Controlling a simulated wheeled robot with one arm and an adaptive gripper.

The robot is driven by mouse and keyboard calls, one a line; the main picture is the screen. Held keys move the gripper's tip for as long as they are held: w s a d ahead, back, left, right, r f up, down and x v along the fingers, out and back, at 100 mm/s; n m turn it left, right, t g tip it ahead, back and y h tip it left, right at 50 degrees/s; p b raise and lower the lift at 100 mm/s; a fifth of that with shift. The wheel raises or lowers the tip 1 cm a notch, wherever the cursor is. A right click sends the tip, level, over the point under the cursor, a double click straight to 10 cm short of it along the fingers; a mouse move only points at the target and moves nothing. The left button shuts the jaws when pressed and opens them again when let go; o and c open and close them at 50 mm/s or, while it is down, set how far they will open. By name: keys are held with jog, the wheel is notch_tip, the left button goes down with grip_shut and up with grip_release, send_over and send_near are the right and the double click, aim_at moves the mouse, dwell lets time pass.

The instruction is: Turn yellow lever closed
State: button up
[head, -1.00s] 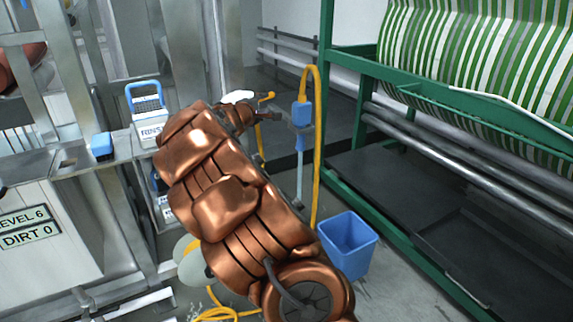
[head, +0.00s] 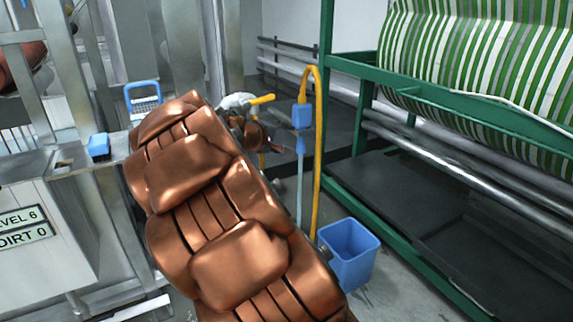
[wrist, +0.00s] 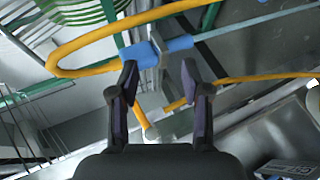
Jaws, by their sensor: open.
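The yellow lever (head: 262,99) shows in the head view just above the end of my arm, beside a pale grey fitting (head: 235,101). In the wrist view a short yellow piece (wrist: 140,117), which looks like the lever, lies between my fingers and beyond them; I cannot tell whether they touch it. My gripper (wrist: 160,80) is open, with its two dark fingers apart and nothing held. In the head view my copper arm hides most of the gripper and what lies below the lever.
A yellow hose (head: 318,150) loops over a blue-handled wand (head: 302,117) close to the gripper. A blue bucket (head: 348,252) stands on the floor. A green frame (head: 350,75) with striped webbing is at right. A blue-handled brush (head: 143,100) stands at left.

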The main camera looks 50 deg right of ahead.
jog(key=s+a+f+m+g+y+b, duration=0.1)
jog(key=s+a+f, duration=0.2)
jog(key=s+a, duration=0.1)
jog(key=shift+s+f+y, duration=0.35)
jog(key=shift+f+y, duration=0.05)
